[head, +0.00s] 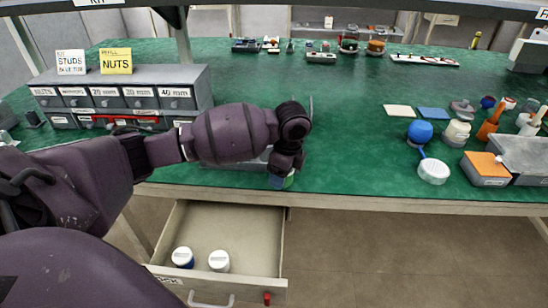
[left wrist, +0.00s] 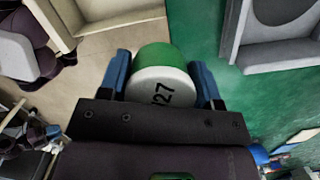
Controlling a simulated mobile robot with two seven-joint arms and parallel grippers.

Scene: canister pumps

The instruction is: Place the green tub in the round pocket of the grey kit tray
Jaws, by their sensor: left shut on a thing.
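The green tub (left wrist: 153,57) has a white lid with black digits and sits between the blue fingers of my left gripper (left wrist: 158,62). In the head view my left gripper (head: 282,179) points down at the table's front edge, and only a small part of the tub (head: 289,183) shows below it. The grey kit tray (head: 235,164) lies on the green table, mostly hidden behind my left arm. In the left wrist view the tray (left wrist: 234,48) is at the upper right, apart from the tub, with part of a rounded recess cut off by the picture edge. My right gripper is not in view.
An open drawer (head: 250,210) below the table holds a blue tub (head: 183,258) and a white tub (head: 219,261). A grey drawer cabinet (head: 130,77) stands at the left. Pump parts and a grey box (head: 522,156) are at the right. The table's middle is clear.

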